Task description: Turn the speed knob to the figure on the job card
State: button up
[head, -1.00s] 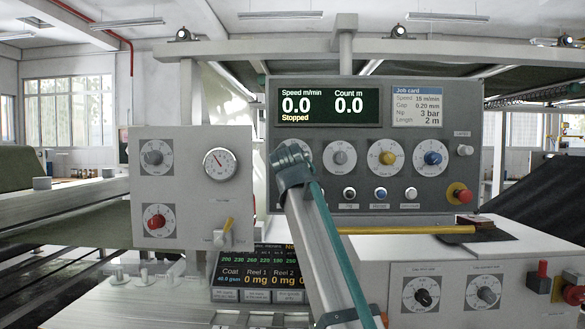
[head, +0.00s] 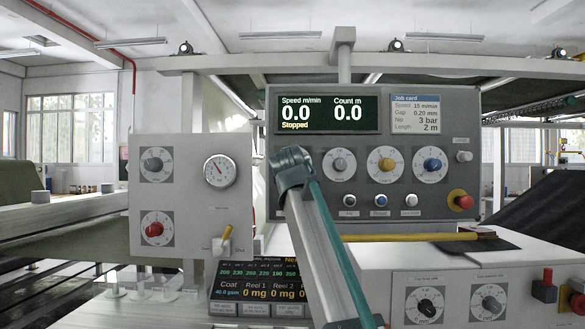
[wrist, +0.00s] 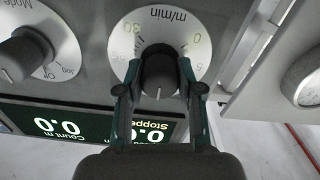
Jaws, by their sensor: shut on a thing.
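The speed knob (wrist: 159,72) is a dark round knob on a pale dial marked m/min, seen upside down in the wrist view. Figures 30, 0 and 5 show; my fingers hide part of the dial's lower side. Its white pointer line points down in that picture. My gripper (wrist: 158,80) has one finger on each side of the knob and is shut on it. In the head view my arm covers this knob. The job card (head: 415,114) reads speed 15 m/min. The display (head: 328,110) reads 0.0 m/min, count 0.0 and Stopped.
A grey mode knob (head: 338,163) sits close beside the speed knob, then yellow (head: 386,164) and blue (head: 431,165) knobs. Push buttons (head: 380,201) are below. A red emergency button (head: 463,201) is at lower right. A box with a gauge (head: 220,172) stands left.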

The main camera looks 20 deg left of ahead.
dwell(0.3)
jog(key=o, duration=1.2)
jog(key=shift+c, duration=0.2)
jog(key=v, duration=1.2)
